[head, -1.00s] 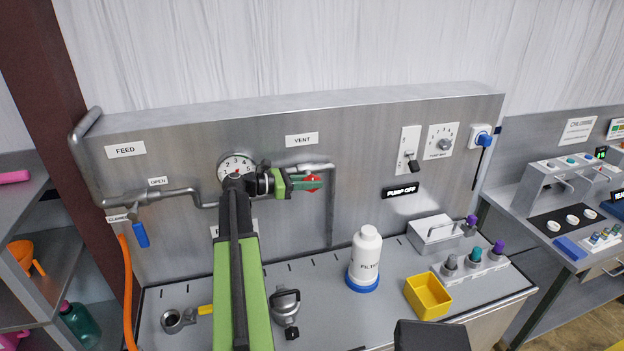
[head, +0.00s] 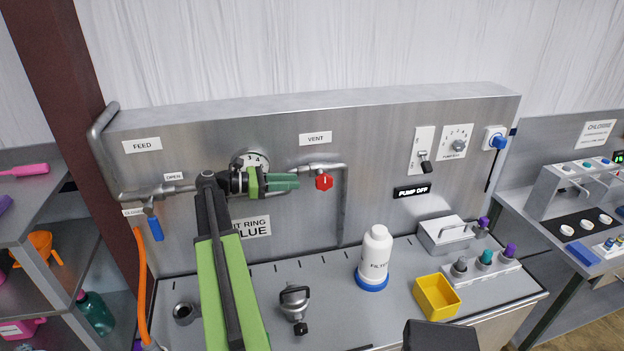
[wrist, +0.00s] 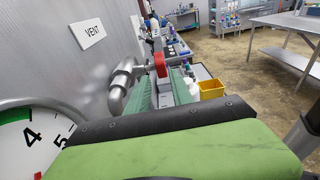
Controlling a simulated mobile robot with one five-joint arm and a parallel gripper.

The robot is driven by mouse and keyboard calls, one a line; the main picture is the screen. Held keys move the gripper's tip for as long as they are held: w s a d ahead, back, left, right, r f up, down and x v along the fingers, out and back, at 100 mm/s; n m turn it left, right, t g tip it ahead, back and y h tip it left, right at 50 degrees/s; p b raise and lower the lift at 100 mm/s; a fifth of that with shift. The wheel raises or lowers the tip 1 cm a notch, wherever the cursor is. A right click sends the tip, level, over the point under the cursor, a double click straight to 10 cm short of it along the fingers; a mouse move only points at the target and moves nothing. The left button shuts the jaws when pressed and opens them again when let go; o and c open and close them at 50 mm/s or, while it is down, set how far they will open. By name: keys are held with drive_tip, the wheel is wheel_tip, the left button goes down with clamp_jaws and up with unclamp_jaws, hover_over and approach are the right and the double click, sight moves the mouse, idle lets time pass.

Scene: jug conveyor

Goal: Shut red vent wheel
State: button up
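The red vent wheel (head: 324,182) is on a short pipe under the VENT label (head: 316,139) on the metal panel. It also shows in the wrist view (wrist: 160,64), beyond the fingertips and roughly between them. My gripper (head: 297,182) is just left of the wheel in the head view, pointing right along the panel, with a small gap to the wheel. Its two green fingers stand apart in the wrist view (wrist: 163,85), with nothing between them. The wheel's far side is hidden.
The pressure gauge (head: 250,160) is partly hidden behind my arm. A feed pipe with a blue lever (head: 155,229) is at left. On the bench stand a white FILTER bottle (head: 376,254), a yellow bin (head: 437,295) and a metal fitting (head: 294,305).

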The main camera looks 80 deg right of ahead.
drive_tip(key=v, duration=0.6)
idle(0.3)
